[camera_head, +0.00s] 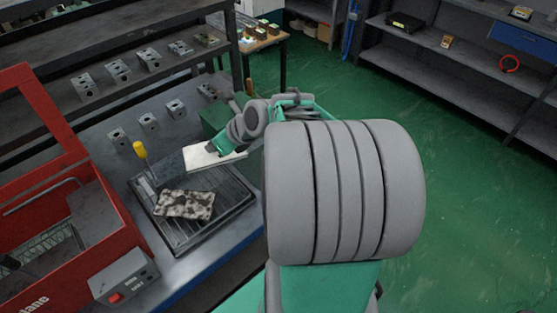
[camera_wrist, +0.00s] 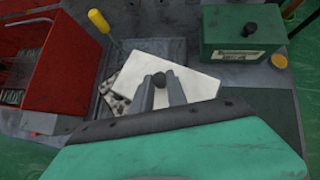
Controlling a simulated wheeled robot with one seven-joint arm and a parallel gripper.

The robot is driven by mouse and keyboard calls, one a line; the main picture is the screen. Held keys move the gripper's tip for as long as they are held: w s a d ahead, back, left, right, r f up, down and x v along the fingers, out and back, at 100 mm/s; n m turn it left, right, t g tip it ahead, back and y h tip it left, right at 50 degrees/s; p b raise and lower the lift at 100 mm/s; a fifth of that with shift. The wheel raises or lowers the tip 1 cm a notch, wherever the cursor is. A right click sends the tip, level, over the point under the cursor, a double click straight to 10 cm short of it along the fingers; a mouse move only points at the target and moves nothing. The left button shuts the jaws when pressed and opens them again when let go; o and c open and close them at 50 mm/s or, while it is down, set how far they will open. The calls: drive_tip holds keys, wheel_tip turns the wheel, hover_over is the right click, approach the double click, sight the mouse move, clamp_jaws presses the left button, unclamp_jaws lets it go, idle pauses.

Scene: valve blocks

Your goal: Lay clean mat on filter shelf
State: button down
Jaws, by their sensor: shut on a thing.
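A clean white mat (camera_head: 205,157) is held by its edge in my gripper (camera_head: 226,148), above the back right part of a dark tray with a slatted rack (camera_head: 190,232). The white mat also shows in the wrist view (camera_wrist: 200,84), with the jaws (camera_wrist: 160,88) shut on it. A dirty, black-and-white blotched mat (camera_head: 185,204) lies on the rack. In the wrist view the dirty mat (camera_wrist: 113,103) is mostly hidden under the white one. I cannot make out which surface is the filter shelf.
A yellow-handled tool (camera_head: 140,150) stands at the tray's back left. A red open-fronted machine (camera_head: 70,190) is at left, with a grey switch box (camera_head: 124,277) in front. Metal valve blocks (camera_head: 148,123) stand behind the tray. A green box (camera_wrist: 243,30) is near the gripper.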

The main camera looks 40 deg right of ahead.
drive_tip(key=s+d+f+b, duration=0.2)
drive_tip(key=s+d+f, duration=0.1)
drive_tip(key=s+d, duration=1.35)
drive_tip(key=w+f, duration=0.3)
drive_tip(key=w, duration=0.1)
drive_tip(key=w+d+f, duration=0.1)
drive_tip(key=w+f, duration=0.2)
drive_tip(key=w, duration=0.1)
drive_tip(key=w+d+f, duration=0.1)
drive_tip(key=w+f, duration=0.2)
drive_tip(key=shift+w+b, duration=0.4)
drive_tip(key=f, duration=0.3)
drive_tip(key=shift+w+f, duration=0.2)
drive_tip(key=shift+f, duration=0.1)
drive_tip(key=c, duration=1.7)
unclamp_jaws()
drive_tip(key=shift+f, duration=0.1)
drive_tip(key=shift+c, duration=0.2)
drive_tip(key=o, duration=0.4)
